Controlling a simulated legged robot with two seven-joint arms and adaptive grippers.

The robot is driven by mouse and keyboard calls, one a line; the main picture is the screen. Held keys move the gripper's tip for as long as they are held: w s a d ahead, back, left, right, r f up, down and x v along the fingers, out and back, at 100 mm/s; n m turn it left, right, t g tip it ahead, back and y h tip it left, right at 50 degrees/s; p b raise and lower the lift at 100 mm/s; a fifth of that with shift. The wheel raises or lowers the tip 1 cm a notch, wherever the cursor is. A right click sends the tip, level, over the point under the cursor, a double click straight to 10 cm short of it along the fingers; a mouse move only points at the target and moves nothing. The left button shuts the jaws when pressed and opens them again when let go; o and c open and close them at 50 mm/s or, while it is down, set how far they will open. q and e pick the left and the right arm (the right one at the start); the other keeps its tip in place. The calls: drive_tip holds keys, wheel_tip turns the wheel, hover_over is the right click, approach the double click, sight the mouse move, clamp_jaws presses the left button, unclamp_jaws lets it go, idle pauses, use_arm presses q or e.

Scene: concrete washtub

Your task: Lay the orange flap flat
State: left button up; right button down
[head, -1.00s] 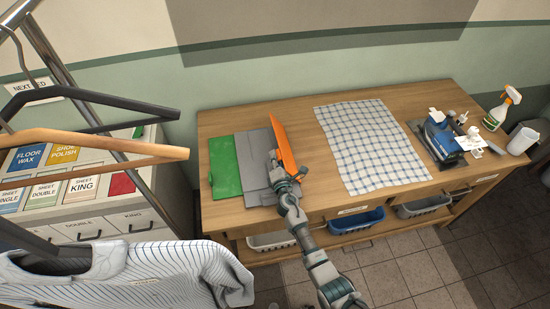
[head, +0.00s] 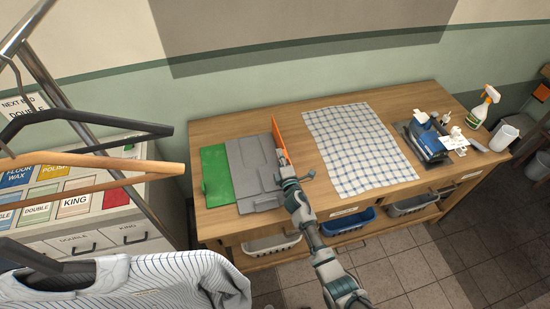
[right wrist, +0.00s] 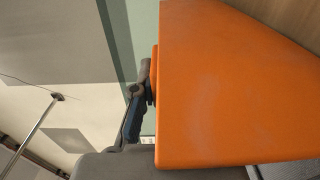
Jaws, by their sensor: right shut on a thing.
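The orange flap (head: 279,133) stands up steeply, seen almost edge-on, along the right side of the grey panel (head: 248,158) of a folding board on the wooden table. The board's green panel (head: 215,176) lies flat at the left. My right gripper (head: 284,160) is shut on the flap near its front end. In the right wrist view the orange flap (right wrist: 235,90) fills much of the picture, with a dark finger (right wrist: 138,105) at its left edge. The other finger is hidden. My left gripper is not in view.
A checked cloth (head: 360,148) lies right of the board on the table (head: 295,175). A blue iron (head: 428,138), a spray bottle (head: 483,105) and a white jug (head: 503,137) stand farther right. A clothes rail with hangers (head: 90,163) and a striped shirt (head: 165,285) is at the left front.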

drive_tip(key=shift+d+m, duration=0.4)
drive_tip(key=shift+m, duration=0.1)
drive_tip(key=c, duration=1.2)
unclamp_jaws()
drive_tip(key=shift+w+f, duration=0.1)
drive_tip(key=shift+a, duration=0.1)
drive_tip(key=s+d, duration=0.2)
drive_tip(key=s, duration=0.9)
drive_tip(key=shift+s+d, duration=0.15)
drive_tip(key=shift+s, duration=0.15)
drive_tip(key=shift+c, duration=0.2)
